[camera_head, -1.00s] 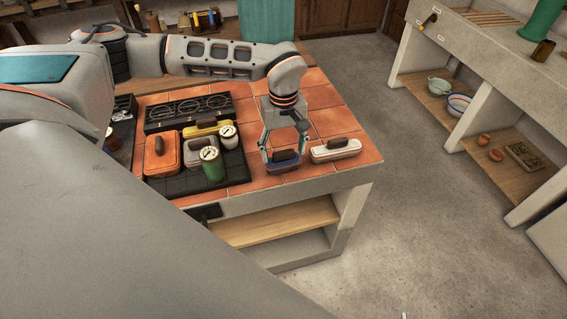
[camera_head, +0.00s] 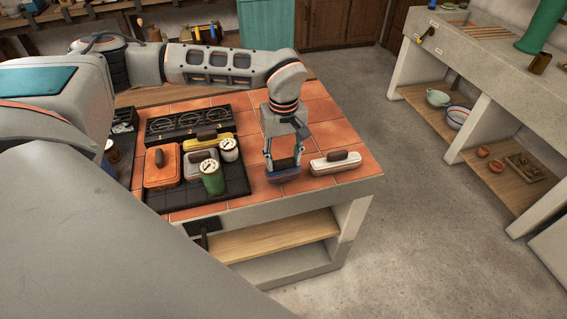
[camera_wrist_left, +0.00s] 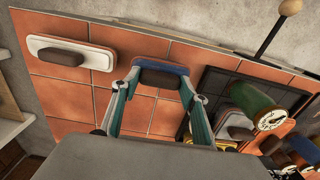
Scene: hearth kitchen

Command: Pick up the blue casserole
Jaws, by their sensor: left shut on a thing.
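The blue casserole (camera_head: 284,176) has a dark handle on its lid and sits on the terracotta tiles near the counter's front edge. My left gripper (camera_head: 284,163) is directly over it, pointing down, with its fingers closed on the casserole's top part. In the left wrist view the casserole (camera_wrist_left: 171,69) lies between the two fingertips (camera_wrist_left: 160,78). The fingers hide part of it. I cannot tell whether it is lifted off the tiles. My right gripper is not in view.
A white casserole (camera_head: 336,163) stands close to the right. To the left a black grill tray (camera_head: 185,200) holds an orange casserole (camera_head: 161,168), a grey one (camera_head: 199,166), a yellow one (camera_head: 208,143) and green (camera_head: 211,180) and white (camera_head: 229,150) jars. Bare tiles (camera_head: 327,113) lie behind.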

